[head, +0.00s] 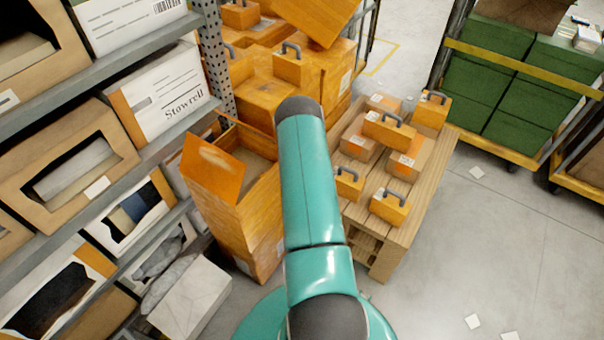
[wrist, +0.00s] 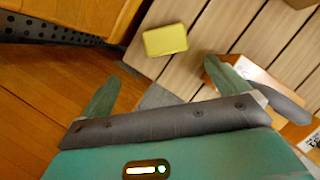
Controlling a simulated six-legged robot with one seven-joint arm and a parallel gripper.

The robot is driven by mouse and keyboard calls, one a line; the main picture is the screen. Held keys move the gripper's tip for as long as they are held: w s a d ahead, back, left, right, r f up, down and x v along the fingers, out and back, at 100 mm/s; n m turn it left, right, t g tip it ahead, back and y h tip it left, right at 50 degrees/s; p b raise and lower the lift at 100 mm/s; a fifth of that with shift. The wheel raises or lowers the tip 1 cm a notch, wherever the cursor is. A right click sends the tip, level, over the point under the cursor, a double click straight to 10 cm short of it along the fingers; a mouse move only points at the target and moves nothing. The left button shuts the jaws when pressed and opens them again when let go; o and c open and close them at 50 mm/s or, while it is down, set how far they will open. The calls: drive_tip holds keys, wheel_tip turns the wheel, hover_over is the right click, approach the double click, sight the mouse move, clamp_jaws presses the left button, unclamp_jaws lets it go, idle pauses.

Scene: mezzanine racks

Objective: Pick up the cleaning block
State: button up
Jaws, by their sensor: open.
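A small yellow block with rounded corners, which looks like the cleaning block (wrist: 165,40), lies flat on the wooden slatted table (wrist: 212,42) in the wrist view. I cannot make it out in the head view, where my arm covers part of the scene. My gripper (wrist: 161,72) is open, with its two green fingers spread wide and nothing between them. The block is apart from the fingers, ahead of the gap between them. The fingers are hidden in the head view.
The slatted table (head: 413,208) carries several orange cases with grey handles, including a front one (head: 388,207), and cardboard boxes (head: 358,137). In the wrist view, a labelled box (wrist: 258,76) is close to the right finger. A tall open orange carton (head: 235,210) stands left of my arm.

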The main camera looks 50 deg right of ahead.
drive_tip(key=x, duration=0.5)
drive_tip(key=s+d+x, duration=0.1)
drive_tip(key=x, duration=0.2)
drive_tip(key=shift+w+x, duration=0.15)
drive_tip(key=shift+x, duration=1.15)
drive_tip(key=shift+w+x, duration=0.2)
drive_tip(key=shift+x, duration=1.15)
drive_tip(key=shift+d+r, duration=0.1)
drive_tip(key=shift+d, duration=0.05)
drive_tip(key=c, duration=1.1)
drive_tip(key=shift+r, duration=0.1)
